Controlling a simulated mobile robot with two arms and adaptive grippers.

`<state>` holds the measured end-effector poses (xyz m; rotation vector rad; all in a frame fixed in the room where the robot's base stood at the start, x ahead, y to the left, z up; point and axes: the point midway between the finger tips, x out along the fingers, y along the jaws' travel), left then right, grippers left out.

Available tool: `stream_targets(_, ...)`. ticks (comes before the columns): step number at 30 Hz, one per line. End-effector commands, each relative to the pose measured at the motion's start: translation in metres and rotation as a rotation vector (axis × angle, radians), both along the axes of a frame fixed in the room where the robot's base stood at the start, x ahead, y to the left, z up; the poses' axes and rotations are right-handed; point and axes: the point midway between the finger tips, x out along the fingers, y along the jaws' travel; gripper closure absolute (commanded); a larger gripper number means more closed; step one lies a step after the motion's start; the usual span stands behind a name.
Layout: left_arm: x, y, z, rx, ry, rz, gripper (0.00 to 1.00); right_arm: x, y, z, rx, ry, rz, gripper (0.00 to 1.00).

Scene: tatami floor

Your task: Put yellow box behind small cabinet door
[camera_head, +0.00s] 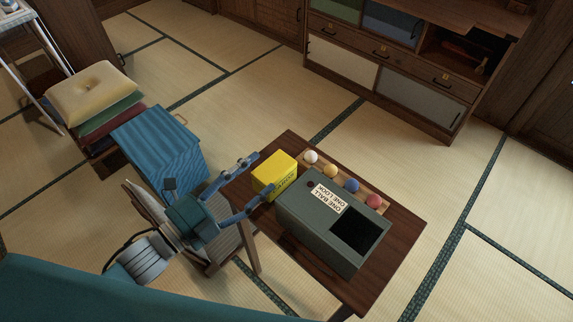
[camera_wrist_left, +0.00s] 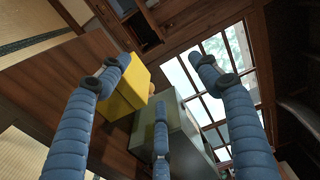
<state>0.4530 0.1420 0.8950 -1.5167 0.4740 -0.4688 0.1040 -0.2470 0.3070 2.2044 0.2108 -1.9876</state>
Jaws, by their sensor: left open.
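A yellow box (camera_head: 276,172) with dark print on its side stands on the low dark wooden table (camera_head: 398,245), left of a grey box. My left gripper (camera_head: 262,176) is open at the yellow box's left side, its fingers spread close to it. In the left wrist view the yellow box (camera_wrist_left: 136,88) shows behind and between the left and middle fingers; whether they touch it I cannot tell. The wooden cabinet (camera_head: 390,62) at the back has a cream sliding door (camera_head: 341,62), a grey one (camera_head: 408,98), and smaller green and blue doors above. My right gripper is not in view.
A grey box (camera_head: 290,215) with a dark opening and a label stands beside the yellow box. Several coloured balls (camera_head: 352,186) sit in a row behind it. Tatami floor between table and cabinet is clear.

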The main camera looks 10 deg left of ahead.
Motion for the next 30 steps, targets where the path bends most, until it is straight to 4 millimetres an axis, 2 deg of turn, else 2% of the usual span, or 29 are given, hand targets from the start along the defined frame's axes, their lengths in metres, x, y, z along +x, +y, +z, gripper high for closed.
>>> stream_targets(5,0.0,0.0,-0.028,-0.002,0.005,0.003,0.37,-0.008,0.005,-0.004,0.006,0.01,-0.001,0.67)
stream_targets(10,0.001,0.001,-0.065,-0.001,0.004,0.003,0.37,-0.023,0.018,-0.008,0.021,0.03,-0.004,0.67)
stream_targets(13,0.0,0.0,-0.081,-0.001,0.003,0.002,0.37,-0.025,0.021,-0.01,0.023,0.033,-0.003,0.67)
stream_targets(22,0.021,-0.014,-0.078,0.0,-0.002,0.001,0.37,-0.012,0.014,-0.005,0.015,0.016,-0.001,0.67)
stream_targets(30,0.055,-0.038,-0.077,-0.003,-0.001,0.001,0.37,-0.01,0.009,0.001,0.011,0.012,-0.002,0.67)
